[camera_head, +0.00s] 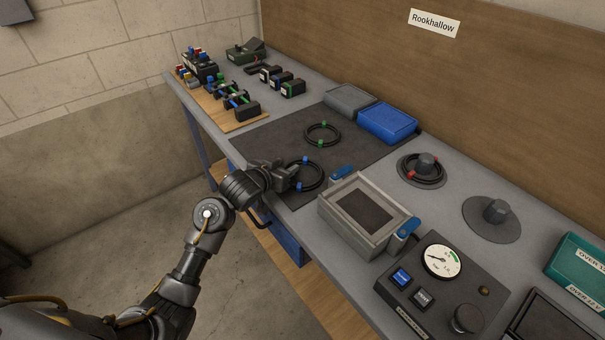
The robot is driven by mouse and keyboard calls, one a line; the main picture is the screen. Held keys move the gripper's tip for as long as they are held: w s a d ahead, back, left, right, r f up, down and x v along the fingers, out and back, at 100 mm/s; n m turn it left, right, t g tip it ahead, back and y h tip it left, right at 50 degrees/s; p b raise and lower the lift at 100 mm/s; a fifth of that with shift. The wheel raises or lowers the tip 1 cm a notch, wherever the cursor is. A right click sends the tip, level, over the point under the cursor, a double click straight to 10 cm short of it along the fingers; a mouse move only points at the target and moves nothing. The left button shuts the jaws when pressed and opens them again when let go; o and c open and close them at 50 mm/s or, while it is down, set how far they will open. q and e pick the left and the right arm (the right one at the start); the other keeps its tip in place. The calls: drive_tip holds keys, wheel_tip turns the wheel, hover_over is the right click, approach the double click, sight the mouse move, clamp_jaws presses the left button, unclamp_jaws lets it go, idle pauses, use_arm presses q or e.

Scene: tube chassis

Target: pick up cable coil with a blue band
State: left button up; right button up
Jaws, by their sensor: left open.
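The cable coil with a blue band (321,177) is a black ring lying on the dark mat (262,147), with blue marks at its top and lower edge. My left gripper (293,178) is open at the coil's left side and hides part of that side. I cannot tell whether its fingers touch the coil. A similar black coil with green bands (323,134) lies farther back on the mat. A coil with red bands (411,175) sits around a dark knobbed post to the right. My right gripper is not in view.
A grey box (349,100) and a blue box (388,122) stand behind the mat. A grey framed tray with blue latches (333,218) is close to the right of the coil. A gauge panel (432,281) stands at the front right. Connectors and small devices crowd the far left.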

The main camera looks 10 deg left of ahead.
use_arm(q)
clamp_jaws()
idle(0.3)
drive_tip(key=shift+r, duration=0.5)
wheel_tip(320, 180, up, 3)
drive_tip(key=shift+f, duration=0.2)
drive_tip(key=r+p+v, duration=0.1)
drive_tip(key=p+v, duration=0.2)
drive_tip(key=v, duration=0.5)
drive_tip(key=w+a+r+p+v, duration=0.1)
drive_tip(key=p+v, duration=0.3)
drive_tip(key=v, duration=0.4)
drive_tip(key=shift+r+p, duration=0.3)
drive_tip(key=shift+r, duration=0.4)
